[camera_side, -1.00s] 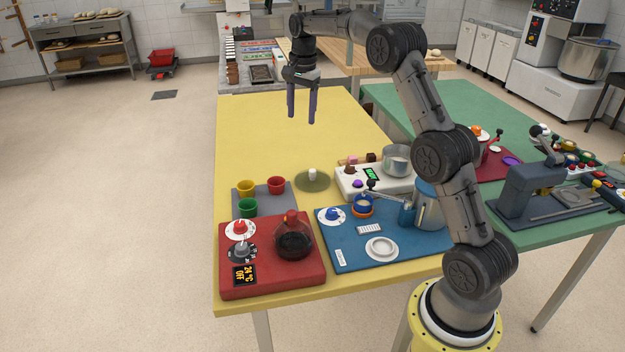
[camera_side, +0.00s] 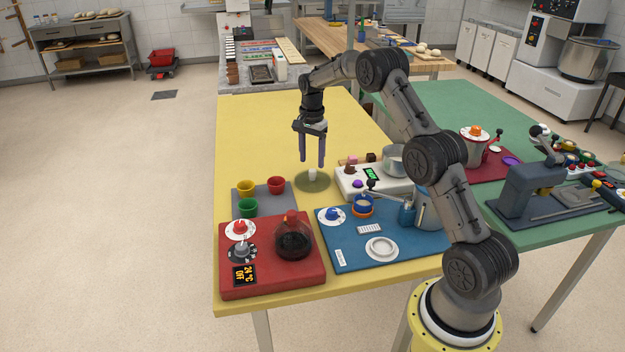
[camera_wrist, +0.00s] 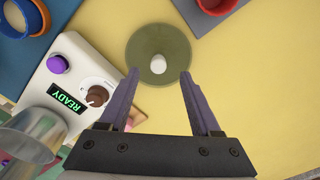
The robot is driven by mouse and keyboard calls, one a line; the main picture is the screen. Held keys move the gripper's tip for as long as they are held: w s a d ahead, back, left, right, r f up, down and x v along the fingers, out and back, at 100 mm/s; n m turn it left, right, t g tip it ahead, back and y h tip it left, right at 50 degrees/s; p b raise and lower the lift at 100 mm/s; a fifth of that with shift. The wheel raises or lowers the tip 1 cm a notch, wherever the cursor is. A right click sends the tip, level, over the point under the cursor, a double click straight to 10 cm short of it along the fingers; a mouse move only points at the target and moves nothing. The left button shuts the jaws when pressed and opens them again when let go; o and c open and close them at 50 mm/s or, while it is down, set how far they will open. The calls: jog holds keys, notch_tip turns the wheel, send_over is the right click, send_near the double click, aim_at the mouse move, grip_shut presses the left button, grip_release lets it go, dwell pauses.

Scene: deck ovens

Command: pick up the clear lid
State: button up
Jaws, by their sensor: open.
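The clear lid (camera_side: 325,183) is a round, see-through, olive-looking disc with a white knob (camera_side: 312,174) at its middle. It lies flat on the yellow table beside the white scale-like device. In the wrist view the lid (camera_wrist: 140,58) shows whole, with its white knob (camera_wrist: 158,64) ahead of and between the fingertips. My gripper (camera_side: 312,164) is open and empty, pointing down above the lid. In the wrist view my gripper's fingers (camera_wrist: 159,74) are spread wide, and the knob lies in line with the gap. Exact height above the lid is hard to tell.
A white device (camera_side: 345,181) with a green display and a metal pot (camera_side: 391,160) stands close to the right. Red, yellow and green cups stand on a grey mat (camera_side: 265,206) at left. A red base with a dark carafe (camera_side: 293,240) is nearer. The yellow table beyond is clear.

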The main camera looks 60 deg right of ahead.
aim_at(312, 170)
notch_tip(312, 170, down, 4)
jog(key=shift+s+f, duration=0.1)
jog(key=shift+f, duration=0.1)
grip_shut()
dwell(0.4)
